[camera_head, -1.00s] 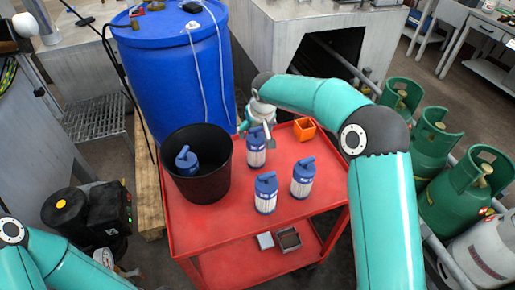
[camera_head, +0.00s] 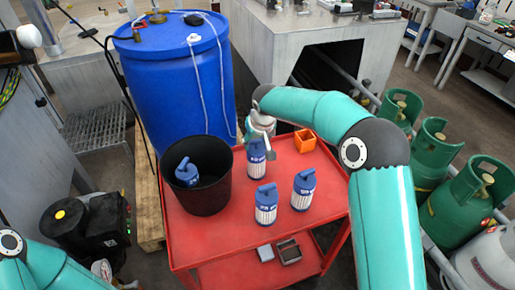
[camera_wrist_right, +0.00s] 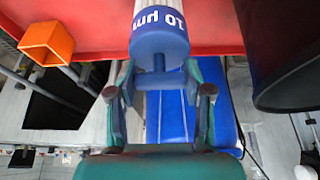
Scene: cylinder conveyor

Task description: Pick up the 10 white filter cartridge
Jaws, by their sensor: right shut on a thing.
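Four-sided red cart top (camera_head: 225,232) bears white filter cartridges with blue caps. My right gripper (camera_head: 262,142) is shut on the rear cartridge (camera_head: 256,160), which looks upright. In the right wrist view, the fingers (camera_wrist_right: 160,92) are at the blue cap of this cartridge (camera_wrist_right: 160,40), whose label reads 10 and a unit, upside down. Whether its base touches the cart is unclear. A front cartridge (camera_head: 266,206) and a right cartridge (camera_head: 303,190) stand on the cart. Another cartridge (camera_head: 187,173) leans inside the black bin (camera_head: 212,196). My left gripper is not visible; only its arm shows.
An orange open box (camera_head: 304,141) stands at the cart's back right; it also shows in the right wrist view (camera_wrist_right: 46,42). A blue barrel (camera_head: 175,85) stands behind the bin. Green gas cylinders (camera_head: 432,140) line the right. The cart's front is clear.

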